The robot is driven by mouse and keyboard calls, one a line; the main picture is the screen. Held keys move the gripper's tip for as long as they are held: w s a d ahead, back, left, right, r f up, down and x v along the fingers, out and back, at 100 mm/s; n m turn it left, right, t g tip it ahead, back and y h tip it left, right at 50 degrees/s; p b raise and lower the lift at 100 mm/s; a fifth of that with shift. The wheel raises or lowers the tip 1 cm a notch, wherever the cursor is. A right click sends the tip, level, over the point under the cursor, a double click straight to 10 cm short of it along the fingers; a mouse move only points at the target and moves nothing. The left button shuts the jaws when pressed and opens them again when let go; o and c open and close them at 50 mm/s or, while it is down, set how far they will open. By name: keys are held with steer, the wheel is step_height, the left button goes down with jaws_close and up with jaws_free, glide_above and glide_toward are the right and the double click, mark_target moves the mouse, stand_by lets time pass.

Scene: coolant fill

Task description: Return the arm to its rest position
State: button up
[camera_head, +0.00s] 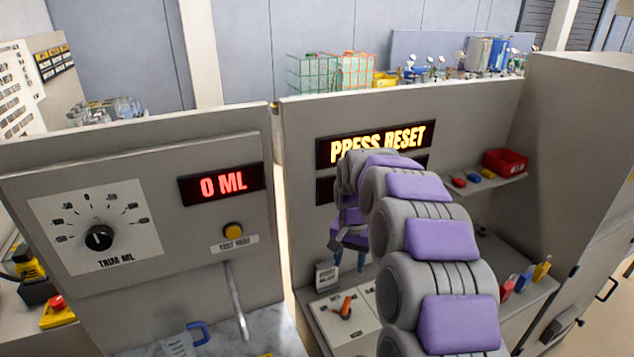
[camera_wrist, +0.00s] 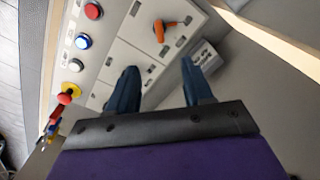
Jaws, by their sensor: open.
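My arm (camera_head: 435,245), in grey and purple links, reaches up from the bottom right of the head view and bends down in front of the right-hand station. My gripper (camera_head: 348,262) hangs at its far end, pointing down above the control panel (camera_head: 322,318). In the wrist view my gripper (camera_wrist: 158,78) has its two blue fingers apart, with nothing between them. An orange lever (camera_wrist: 160,30) stands on the panel beyond the fingers and also shows in the head view (camera_head: 345,308). The fingers appear apart from the lever.
A display (camera_head: 378,142) reads "PRESS RESET"; another (camera_head: 221,184) reads "0 ML". Red (camera_wrist: 93,11) and blue (camera_wrist: 83,41) buttons line the panel. A shelf with a red bin (camera_head: 505,161) stands right of my arm.

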steer(key=s+a+r+n, duration=0.1)
steer(key=s+r+n, duration=0.15)
steer(key=s, duration=0.75)
steer(key=s+r+n, duration=0.1)
steer(key=s+r, duration=0.3)
steer(key=s, duration=0.6)
steer(key=s+f+n+g, duration=0.1)
steer(key=s+f+n, duration=0.1)
steer(key=s, duration=2)
steer(key=shift+d+f+g, duration=0.25)
steer(key=shift+d+g, duration=0.15)
steer(key=shift+d, duration=0.05)
